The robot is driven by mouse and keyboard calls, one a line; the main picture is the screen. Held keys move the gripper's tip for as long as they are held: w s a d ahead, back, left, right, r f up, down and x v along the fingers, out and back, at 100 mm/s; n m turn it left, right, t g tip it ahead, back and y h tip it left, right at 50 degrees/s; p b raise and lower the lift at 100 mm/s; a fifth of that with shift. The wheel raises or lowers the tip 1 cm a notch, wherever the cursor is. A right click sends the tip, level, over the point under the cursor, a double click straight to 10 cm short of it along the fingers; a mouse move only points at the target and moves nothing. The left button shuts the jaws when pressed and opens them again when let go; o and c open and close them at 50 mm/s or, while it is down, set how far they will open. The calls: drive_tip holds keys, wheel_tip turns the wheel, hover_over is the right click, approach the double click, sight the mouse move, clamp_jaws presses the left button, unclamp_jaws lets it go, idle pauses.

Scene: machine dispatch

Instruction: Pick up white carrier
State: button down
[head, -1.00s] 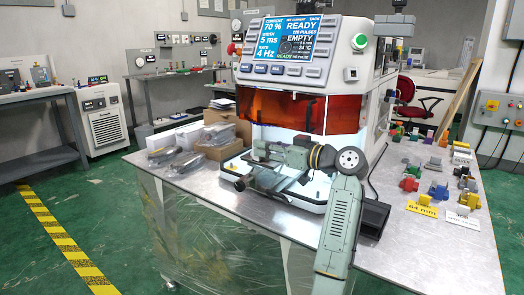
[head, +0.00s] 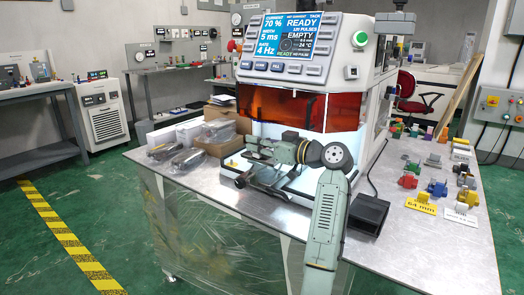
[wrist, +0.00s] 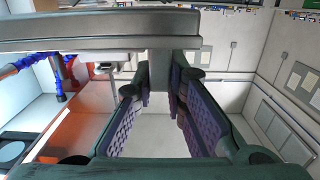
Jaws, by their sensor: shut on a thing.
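My gripper (head: 253,151) is at the front of the machine (head: 308,112), reaching left over its white base tray. In the wrist view its two padded fingers (wrist: 160,92) stand some way apart, shut on a grey T-shaped piece (wrist: 100,30), its stem between the fingers and its wide bar across the top. I cannot tell whether this piece is the white carrier. In the head view a small white carrier-like piece (head: 461,209) stands on the table at the right, behind a white label, away from my gripper.
Several coloured pieces, including yellow (head: 423,198), blue (head: 437,188) and red ones, stand on the right of the metal table (head: 400,255). A black box (head: 367,212) is beside my arm. Bagged items (head: 180,160) and cardboard boxes (head: 215,143) lie left of the machine.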

drive_tip(key=shift+r, duration=0.15)
drive_tip(key=shift+r+b, duration=0.3)
drive_tip(key=shift+r, duration=0.35)
wheel_tip(320, 180, up, 2)
drive_tip(key=shift+r+b, duration=0.1)
drive_tip(key=shift+b, duration=0.25)
drive_tip(key=s+r, duration=0.2)
drive_tip(key=s, duration=1.4)
drive_tip(key=w+p, duration=0.1)
drive_tip(key=w, duration=0.4)
drive_tip(key=w+f+p, duration=0.1)
drive_tip(key=w, duration=0.4)
drive_tip(key=w+f+p, duration=0.1)
drive_tip(key=w, duration=0.4)
drive_tip(key=shift+w+d, duration=0.1)
drive_tip(key=shift+w, duration=0.25)
drive_tip(key=shift+w+f+p, duration=0.1)
drive_tip(key=shift+f+p, duration=0.6)
drive_tip(key=shift+f, duration=1.3)
drive_tip(key=c, duration=1.6)
unclamp_jaws()
drive_tip(key=shift+c, duration=0.2)
